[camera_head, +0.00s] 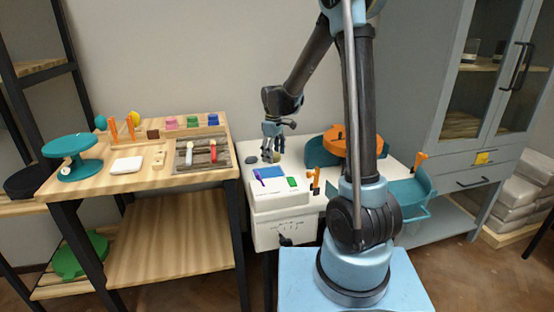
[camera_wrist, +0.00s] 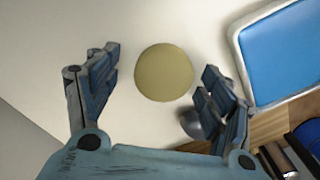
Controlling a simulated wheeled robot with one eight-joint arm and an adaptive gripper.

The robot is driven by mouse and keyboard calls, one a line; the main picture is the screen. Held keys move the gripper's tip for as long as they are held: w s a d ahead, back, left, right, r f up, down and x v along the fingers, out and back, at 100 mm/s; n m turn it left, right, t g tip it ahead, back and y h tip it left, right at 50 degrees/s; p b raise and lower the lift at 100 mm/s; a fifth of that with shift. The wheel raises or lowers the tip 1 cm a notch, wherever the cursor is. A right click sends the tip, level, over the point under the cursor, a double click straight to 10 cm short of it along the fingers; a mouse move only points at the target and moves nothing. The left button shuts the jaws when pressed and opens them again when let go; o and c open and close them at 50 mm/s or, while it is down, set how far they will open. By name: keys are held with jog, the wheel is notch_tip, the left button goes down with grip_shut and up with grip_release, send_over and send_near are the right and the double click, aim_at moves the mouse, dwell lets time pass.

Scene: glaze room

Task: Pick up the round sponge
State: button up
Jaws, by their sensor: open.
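The round sponge (camera_wrist: 164,73) is a flat yellow-olive disc lying on a pale surface in the wrist view. In the head view a small olive patch of it (camera_head: 276,157) shows on the white table, beside my fingers. My gripper (camera_wrist: 161,62) is open and empty, with one finger to each side of the sponge in the wrist view. In the head view my gripper (camera_head: 271,153) points down over the back left of the white table (camera_head: 312,153). I cannot tell how high the fingertips are above the surface.
A dark grey oval object (camera_head: 251,160) lies left of my gripper. A white box (camera_head: 282,192) with blue and green items on top stands in front. An orange and teal object (camera_head: 338,140) is to the right. A wooden table (camera_head: 130,182) with tools stands at left.

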aim_at(274, 153)
jog(key=c, duration=0.9)
jog(key=shift+c, duration=0.2)
notch_tip(274, 153, up, 10)
jog(key=shift+o, duration=0.4)
